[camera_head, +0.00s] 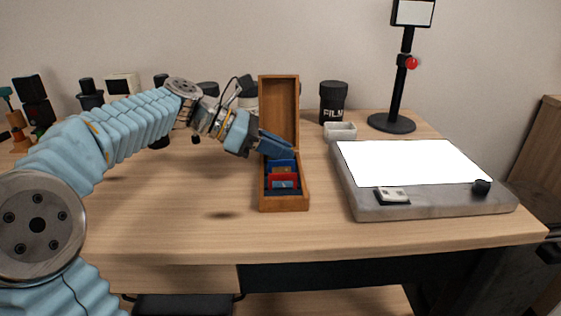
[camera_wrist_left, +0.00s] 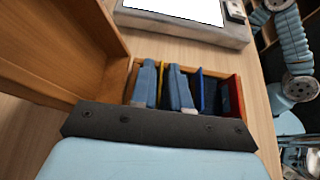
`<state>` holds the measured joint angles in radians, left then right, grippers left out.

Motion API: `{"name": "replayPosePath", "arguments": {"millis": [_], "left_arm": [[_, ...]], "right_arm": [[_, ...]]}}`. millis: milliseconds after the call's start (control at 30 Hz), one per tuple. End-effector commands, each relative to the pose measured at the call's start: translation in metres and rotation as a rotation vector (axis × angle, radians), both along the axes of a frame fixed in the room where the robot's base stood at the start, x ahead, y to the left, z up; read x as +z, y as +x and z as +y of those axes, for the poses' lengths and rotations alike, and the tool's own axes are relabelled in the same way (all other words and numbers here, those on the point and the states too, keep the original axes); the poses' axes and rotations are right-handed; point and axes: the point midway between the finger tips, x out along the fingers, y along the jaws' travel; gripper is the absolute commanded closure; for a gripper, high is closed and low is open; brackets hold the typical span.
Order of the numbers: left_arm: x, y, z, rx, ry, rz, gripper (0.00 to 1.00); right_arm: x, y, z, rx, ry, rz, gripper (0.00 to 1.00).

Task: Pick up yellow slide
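The yellow slide (camera_wrist_left: 161,79) shows as a thin upright strip in the wooden slide box, between my left fingers in the left wrist view. The open wooden box (camera_head: 283,203) stands on the table in the head view, with its lid raised at the back. My left gripper (camera_head: 277,150) reaches into the box from the left. In the wrist view my left gripper (camera_wrist_left: 163,88) is open, its fingers on either side of the yellow strip with a gap between them. In the head view the gripper and box hide the yellow slide.
A blue slide (camera_wrist_left: 197,89) and a red slide (camera_wrist_left: 225,98) stand beside the fingers in the box. A lit light table (camera_head: 410,162) lies to the right. A white tray (camera_head: 340,131) and a film canister (camera_head: 333,102) stand behind. The front left tabletop is clear.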

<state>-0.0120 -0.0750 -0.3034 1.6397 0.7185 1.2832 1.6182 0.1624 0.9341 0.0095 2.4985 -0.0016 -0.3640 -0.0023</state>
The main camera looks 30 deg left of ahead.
Motion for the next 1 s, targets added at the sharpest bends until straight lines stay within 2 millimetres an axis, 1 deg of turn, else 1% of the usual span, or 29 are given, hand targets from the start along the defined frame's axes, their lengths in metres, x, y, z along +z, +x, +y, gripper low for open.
{"name": "replayPosePath", "arguments": {"millis": [233,267,300,367,867,1000], "left_arm": [[-0.0016,0.0018,-0.0029,0.0,0.0,0.0,0.84],[-0.0017,0.0018,-0.0029,0.0,0.0,0.0,0.86],[-0.0017,0.0018,-0.0029,0.0,0.0,0.0,0.92],[-0.0017,0.0017,-0.0028,0.0,0.0,0.0,1.0],[-0.0014,0.0016,-0.0027,0.0,0.0,0.0,1.0],[0.0044,0.0018,-0.0026,0.0,0.0,-0.001,1.0]], "right_arm": [[-0.0003,0.0002,-0.0002,0.0,0.0,-0.001,1.0],[-0.0003,0.0002,-0.0002,0.0,0.0,0.0,1.0],[-0.0003,0.0002,-0.0002,0.0,0.0,0.0,1.0],[-0.0003,0.0002,-0.0002,0.0,0.0,0.0,1.0],[-0.0002,0.0,0.0,0.0,0.0,0.0,1.0],[0.002,-0.0003,0.0004,0.0,0.0,0.001,1.0]]}}
